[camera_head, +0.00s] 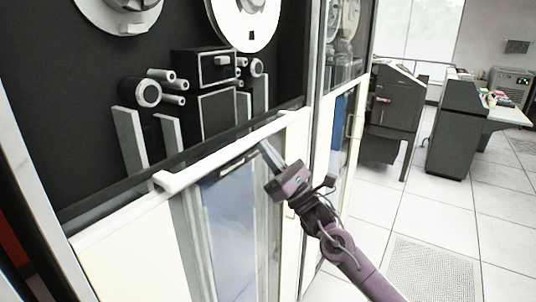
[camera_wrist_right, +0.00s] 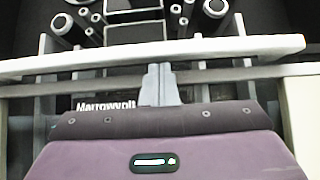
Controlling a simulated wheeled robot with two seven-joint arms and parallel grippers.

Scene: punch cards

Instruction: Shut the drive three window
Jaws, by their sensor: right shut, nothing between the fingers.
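The tape drive window shows in the head view as a glass pane (camera_head: 232,215) with a white bar (camera_head: 225,153) along its top edge. The pane sits low, and the reels and heads above the bar look uncovered. I cannot read a drive number. My right gripper (camera_head: 264,147) is shut and empty, its fingertips pointing up just below the bar near its right half. In the right wrist view the closed fingertips (camera_wrist_right: 157,72) are close under the white bar (camera_wrist_right: 150,56); I cannot tell whether they touch it. My left gripper is not in view.
A tape reel (camera_head: 243,22) and the head block (camera_head: 203,68) are in the dark recess above the bar. Another drive cabinet (camera_head: 340,125) stands directly to the right. Grey machines (camera_head: 458,125) stand farther right, with open white floor (camera_head: 370,215) before them.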

